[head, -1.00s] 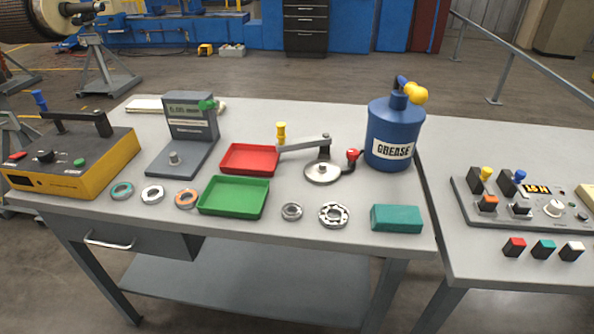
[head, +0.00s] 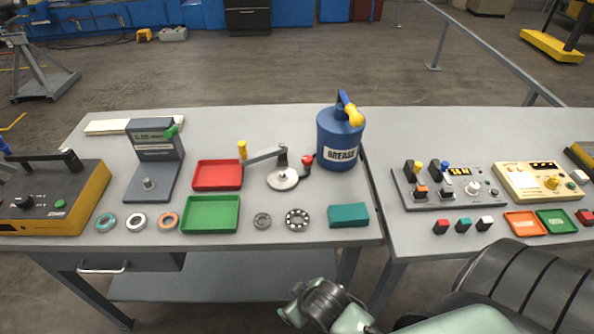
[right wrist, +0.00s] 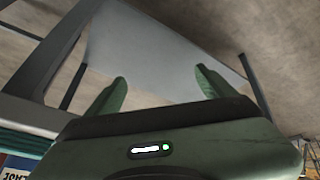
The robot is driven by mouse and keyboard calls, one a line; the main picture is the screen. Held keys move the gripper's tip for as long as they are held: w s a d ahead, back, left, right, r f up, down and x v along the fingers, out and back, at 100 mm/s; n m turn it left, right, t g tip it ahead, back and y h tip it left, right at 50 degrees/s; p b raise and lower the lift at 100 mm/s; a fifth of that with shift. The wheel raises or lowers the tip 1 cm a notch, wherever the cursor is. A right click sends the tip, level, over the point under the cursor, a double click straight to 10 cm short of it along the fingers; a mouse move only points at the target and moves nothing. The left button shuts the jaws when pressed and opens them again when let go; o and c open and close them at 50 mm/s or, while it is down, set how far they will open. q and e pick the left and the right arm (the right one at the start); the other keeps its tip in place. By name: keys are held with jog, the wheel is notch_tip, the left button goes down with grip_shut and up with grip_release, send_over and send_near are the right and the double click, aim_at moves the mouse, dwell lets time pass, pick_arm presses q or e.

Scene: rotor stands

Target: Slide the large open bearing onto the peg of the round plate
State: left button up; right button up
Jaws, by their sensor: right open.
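The large open bearing (head: 297,219), a metal ring with visible balls, lies flat near the table's front edge, left of a teal block. The round plate (head: 283,180) is a silver disc with a short central peg, behind the bearing; a grey lever and a red-knobbed crank adjoin it. The plate is bare. My right gripper (right wrist: 163,88) is open and empty in the right wrist view, its two green fingers apart. In the head view my right arm shows at the bottom, in front of the table and away from the bearing. My left gripper is not in view.
A smaller bearing (head: 262,220) lies just left of the large one. The green tray (head: 211,229), red tray (head: 217,188), teal block (head: 348,215) and grease can (head: 340,150) stand around. A second table (head: 430,140) adjoins at the right.

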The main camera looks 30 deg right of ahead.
jog(key=w+a+r+n+t+y+p, duration=0.1)
jog(key=w+a+r+n+t, duration=0.3)
jog(key=w+r, duration=0.65)
jog(key=w+a+r+t+y, duration=0.1)
jog(key=w+r+t, duration=0.5)
jog(key=w+r, duration=0.4)
jog(key=a+r+n+g+y+p, duration=0.1)
jog(key=a+r+n+g+y, duration=0.2)
jog(key=a+r+n+y, duration=0.9)
pick_arm(q)
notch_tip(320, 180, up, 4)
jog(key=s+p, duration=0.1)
jog(key=p, duration=0.1)
pick_arm(e)
jog(key=n+g+h, duration=0.5)
jog(key=g+h, duration=0.8)
jog(key=h, duration=0.1)
send_over(297, 221)
notch_tip(297, 221, down, 15)
jog(key=shift+n, duration=0.3)
notch_tip(297, 221, down, 10)
jog(key=b, duration=0.7)
jog(key=shift+r+b, duration=0.15)
jog(key=shift+b, duration=0.15)
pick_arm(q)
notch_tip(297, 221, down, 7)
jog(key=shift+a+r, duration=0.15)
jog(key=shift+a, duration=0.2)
